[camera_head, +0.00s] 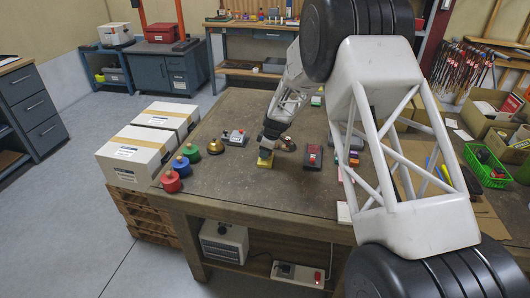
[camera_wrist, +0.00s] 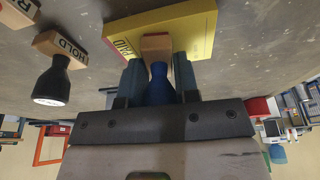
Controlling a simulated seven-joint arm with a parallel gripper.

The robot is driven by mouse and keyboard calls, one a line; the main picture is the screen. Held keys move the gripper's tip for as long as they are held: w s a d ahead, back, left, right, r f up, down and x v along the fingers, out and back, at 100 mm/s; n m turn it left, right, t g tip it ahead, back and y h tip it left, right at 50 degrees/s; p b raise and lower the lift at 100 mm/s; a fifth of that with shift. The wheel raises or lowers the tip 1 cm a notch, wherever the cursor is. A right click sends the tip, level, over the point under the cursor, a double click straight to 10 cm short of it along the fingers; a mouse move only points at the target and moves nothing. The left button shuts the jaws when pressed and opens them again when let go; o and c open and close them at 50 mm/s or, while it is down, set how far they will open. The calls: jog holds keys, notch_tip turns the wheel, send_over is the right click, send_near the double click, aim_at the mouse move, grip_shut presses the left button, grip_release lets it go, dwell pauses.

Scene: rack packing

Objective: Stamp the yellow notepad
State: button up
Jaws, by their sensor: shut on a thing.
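The yellow notepad (camera_head: 265,164) lies on the workbench near its front edge, and it fills the upper middle of the wrist view (camera_wrist: 195,30). My gripper (camera_head: 269,148) is right over it, pointing down. In the wrist view my gripper (camera_wrist: 158,78) is shut on a stamp with a blue handle (camera_wrist: 159,88) and a wooden block (camera_wrist: 155,43). A label reading PAID shows beside the block. The stamp's block is over the notepad; I cannot tell whether it touches. The stamp's underside and any mark beneath it are hidden.
A HOLD stamp (camera_wrist: 57,72) with a black handle stands beside the notepad, and another stamp is partly seen at the corner (camera_wrist: 18,12). A brass bell (camera_head: 215,146), red, blue and green knobbed pieces (camera_head: 170,181) and a red-topped box (camera_head: 313,157) stand around on the bench.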

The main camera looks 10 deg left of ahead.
jog(key=shift+r, duration=3.5)
jog(key=shift+s, duration=0.1)
